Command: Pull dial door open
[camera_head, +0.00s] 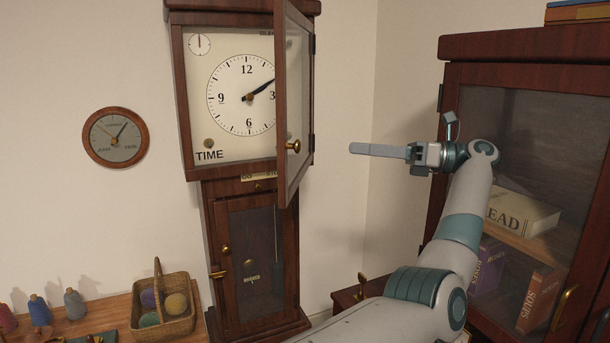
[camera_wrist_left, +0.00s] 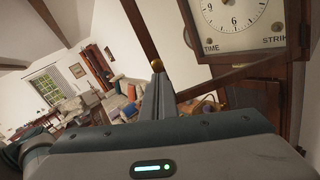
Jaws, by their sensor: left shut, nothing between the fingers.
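The dial door (camera_head: 294,105) of the tall clock is a glazed wooden frame. It stands swung well out from the clock face (camera_head: 225,150), hinged on the right side. Its brass knob (camera_head: 293,146) is on the door's free edge side. My left gripper (camera_head: 355,149) is shut and empty, to the right of the door, fingers pointing left. In the head view there is a gap between fingertips and door. In the left wrist view the fingertips (camera_wrist_left: 157,80) appear just below the knob (camera_wrist_left: 157,64); whether they touch cannot be told there. My right gripper is not in view.
The lower clock door (camera_head: 247,255) is closed. A dark bookcase with a glass door (camera_head: 500,120) stands at the right, close to my arm. A wicker basket (camera_head: 162,325) and thread spools are at the lower left. A round wall gauge (camera_head: 116,137) hangs left.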

